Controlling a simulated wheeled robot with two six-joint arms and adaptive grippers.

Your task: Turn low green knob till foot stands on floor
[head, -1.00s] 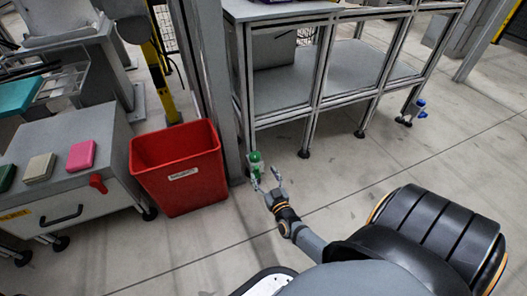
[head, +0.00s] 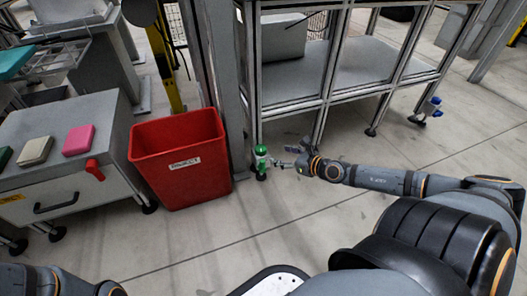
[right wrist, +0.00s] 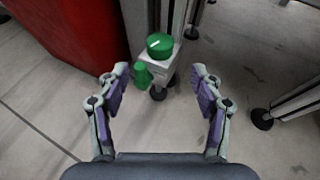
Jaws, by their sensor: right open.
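A green knob (right wrist: 159,44) with a white mark tops a pale block (right wrist: 166,66) at the foot of a frame leg, and a smaller green part (right wrist: 142,75) sticks out of the block's side. The green fitting (head: 261,151) shows low on the near leg in the head view. The black foot (right wrist: 158,92) is under it; I cannot tell whether it touches the floor. My right gripper (head: 290,157) is open and empty, to the right of the fitting. In the right wrist view its fingers (right wrist: 160,72) are spread either side of the block, apart from it. My left gripper is out of view.
A red bin (head: 180,160) stands just left of the fitting, beside a grey post (head: 221,80). The metal frame table (head: 290,90) rises above it. A blue fitting (head: 431,106) is on another leg at right. Floor (head: 250,225) in front is clear.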

